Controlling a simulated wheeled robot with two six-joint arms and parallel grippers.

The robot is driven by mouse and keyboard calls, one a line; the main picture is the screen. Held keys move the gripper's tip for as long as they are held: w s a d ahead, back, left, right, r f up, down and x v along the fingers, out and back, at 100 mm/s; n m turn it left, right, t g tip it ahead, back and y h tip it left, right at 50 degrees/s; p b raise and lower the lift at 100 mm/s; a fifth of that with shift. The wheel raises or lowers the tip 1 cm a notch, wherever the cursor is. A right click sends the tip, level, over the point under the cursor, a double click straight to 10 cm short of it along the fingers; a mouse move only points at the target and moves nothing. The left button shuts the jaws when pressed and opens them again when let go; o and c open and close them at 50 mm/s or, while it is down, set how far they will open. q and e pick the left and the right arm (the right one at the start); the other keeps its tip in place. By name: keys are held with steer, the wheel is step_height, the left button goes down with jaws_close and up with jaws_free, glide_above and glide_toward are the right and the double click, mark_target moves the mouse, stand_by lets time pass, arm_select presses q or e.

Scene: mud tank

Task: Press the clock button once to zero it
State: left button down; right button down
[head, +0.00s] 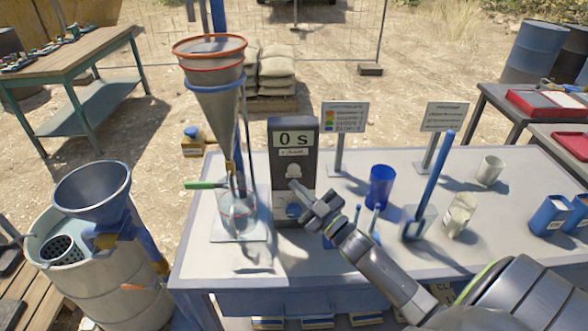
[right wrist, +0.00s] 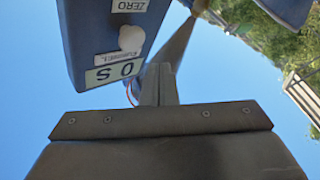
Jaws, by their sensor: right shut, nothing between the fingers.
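The clock (head: 292,150) is a dark upright box on the table, with a display reading "0 s" and a pale rounded knob (head: 292,172) below it. In the right wrist view the clock (right wrist: 85,35) appears upside down with a "ZERO" label, beside my shut fingers (right wrist: 158,85). My left gripper is not in view.
Left of the clock, a metal cone funnel (head: 215,105) stands over a clear beaker (head: 237,212) with a green-handled valve. To the right are a blue cup (head: 381,187), a tall blue rod (head: 435,175) and two signs. A drum with a blue funnel (head: 92,190) stands left.

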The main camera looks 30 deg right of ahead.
steer(key=shift+s+a+p, duration=0.2)
steer(key=shift+s+a, duration=0.2)
steer(key=shift+s, duration=0.25)
steer(key=shift+s+a+p, duration=0.2)
steer(key=shift+s+a, duration=0.2)
steer(key=shift+s, duration=0.2)
